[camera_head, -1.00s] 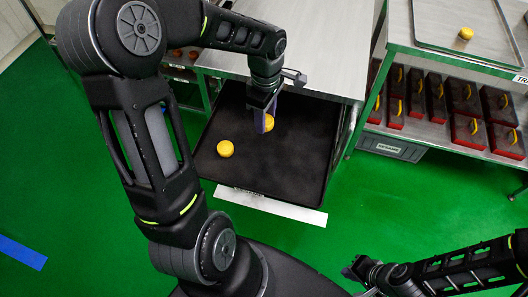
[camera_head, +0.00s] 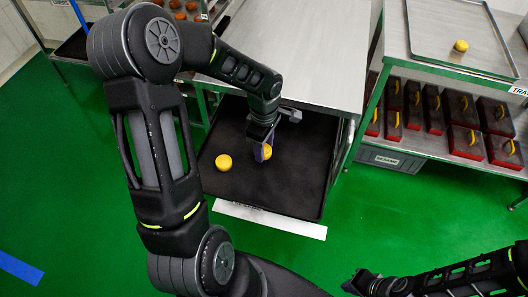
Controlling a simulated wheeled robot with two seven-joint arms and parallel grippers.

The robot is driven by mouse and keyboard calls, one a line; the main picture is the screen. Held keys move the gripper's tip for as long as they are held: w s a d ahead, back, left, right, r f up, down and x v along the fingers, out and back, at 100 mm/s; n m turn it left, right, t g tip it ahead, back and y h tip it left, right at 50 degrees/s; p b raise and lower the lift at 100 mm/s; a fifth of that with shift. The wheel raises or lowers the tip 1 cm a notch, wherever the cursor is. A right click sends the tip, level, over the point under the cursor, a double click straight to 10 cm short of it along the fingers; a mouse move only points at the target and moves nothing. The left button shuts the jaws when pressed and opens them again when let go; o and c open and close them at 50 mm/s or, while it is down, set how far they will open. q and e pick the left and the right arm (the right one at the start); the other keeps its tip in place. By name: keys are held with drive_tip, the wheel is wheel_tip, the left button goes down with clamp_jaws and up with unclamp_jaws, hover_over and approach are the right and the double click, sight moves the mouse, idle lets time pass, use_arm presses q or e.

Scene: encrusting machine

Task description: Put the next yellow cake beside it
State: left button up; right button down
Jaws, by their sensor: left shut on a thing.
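A yellow cake (camera_head: 223,162) sits on the black tray (camera_head: 290,185) toward its left side. My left gripper (camera_head: 262,151) is over the middle of the tray, shut on a second yellow cake (camera_head: 266,152), which shows partly behind the fingers. This cake is to the right of the first one, with a gap between them. I cannot tell whether the held cake touches the tray. A third yellow cake (camera_head: 461,46) sits on the metal tray (camera_head: 425,20) at the upper right. My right gripper (camera_head: 358,281) is low at the bottom right, small and dark, away from the cakes.
A steel table (camera_head: 310,60) stands behind the black tray. At the right, a steel shelf unit (camera_head: 400,62) carries the metal tray, with several red and black boxes (camera_head: 465,143) below. Green floor (camera_head: 400,220) is clear in front.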

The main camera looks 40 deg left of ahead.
use_arm(q)
drive_tip(key=shift+f, duration=1.45)
drive_tip(key=shift+f, duration=0.2)
drive_tip(key=o, duration=1.4)
drive_tip(key=shift+r, duration=0.1)
wheel_tip(320, 180, up, 12)
drive_tip(key=shift+r, duration=0.15)
